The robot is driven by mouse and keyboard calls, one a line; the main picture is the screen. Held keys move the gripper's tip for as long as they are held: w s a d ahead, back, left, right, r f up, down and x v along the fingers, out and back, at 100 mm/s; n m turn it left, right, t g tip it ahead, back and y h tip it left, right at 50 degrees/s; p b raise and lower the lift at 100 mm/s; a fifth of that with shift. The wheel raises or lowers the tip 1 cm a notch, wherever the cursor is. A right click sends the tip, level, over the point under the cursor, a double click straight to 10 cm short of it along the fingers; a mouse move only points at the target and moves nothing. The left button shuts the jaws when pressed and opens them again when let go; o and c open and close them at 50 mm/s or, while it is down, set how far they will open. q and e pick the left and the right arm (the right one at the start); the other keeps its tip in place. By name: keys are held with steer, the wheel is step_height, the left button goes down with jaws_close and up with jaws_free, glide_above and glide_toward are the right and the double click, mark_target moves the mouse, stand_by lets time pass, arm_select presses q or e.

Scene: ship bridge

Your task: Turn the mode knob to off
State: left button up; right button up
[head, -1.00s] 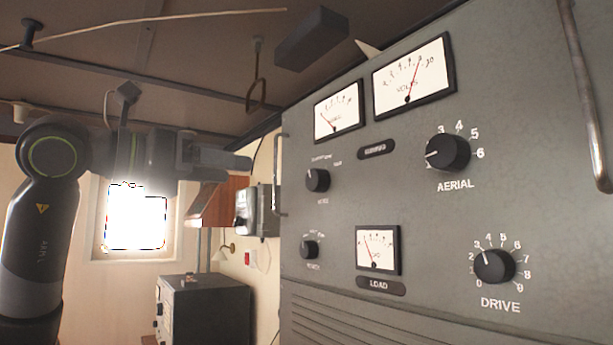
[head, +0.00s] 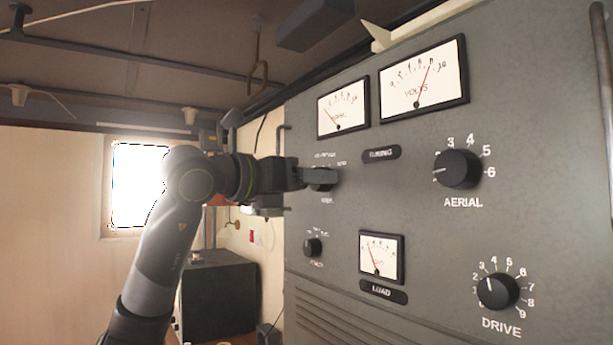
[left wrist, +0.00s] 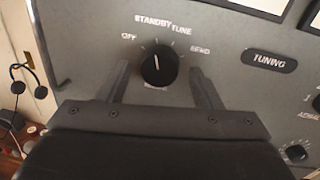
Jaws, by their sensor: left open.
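The mode knob (left wrist: 159,66) is round and black, on the grey panel (head: 425,235). In the left wrist view, OFF, STANDBY, TUNE and SEND are printed around it, and its white mark points nearly straight up, close to STANDBY. My left gripper (left wrist: 160,72) is open, with one finger on each side of the knob and a visible gap to each. In the head view, my left gripper (head: 318,177) reaches the panel from the left and largely covers the knob. My right gripper is not in view.
A smaller knob (head: 312,247) sits below the mode knob. The AERIAL knob (head: 457,169) and DRIVE knob (head: 497,291) are further right. Meters (head: 343,108) are above, and a vertical handle (head: 281,160) stands at the panel's left edge.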

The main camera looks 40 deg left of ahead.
arm_select(q)
steer(key=c, duration=1)
steer(key=shift+n, duration=0.4)
steer(key=shift+s+r+n+g+b, duration=0.1)
steer(key=shift+n+g+b, duration=0.2)
steer(key=shift+n, duration=1.45)
steer(key=shift+r+n+g+b, duration=0.1)
steer(key=shift+n+b, duration=0.3)
steer(key=shift+n, duration=1.35)
steer(key=o, duration=1)
steer(key=shift+f, duration=0.1)
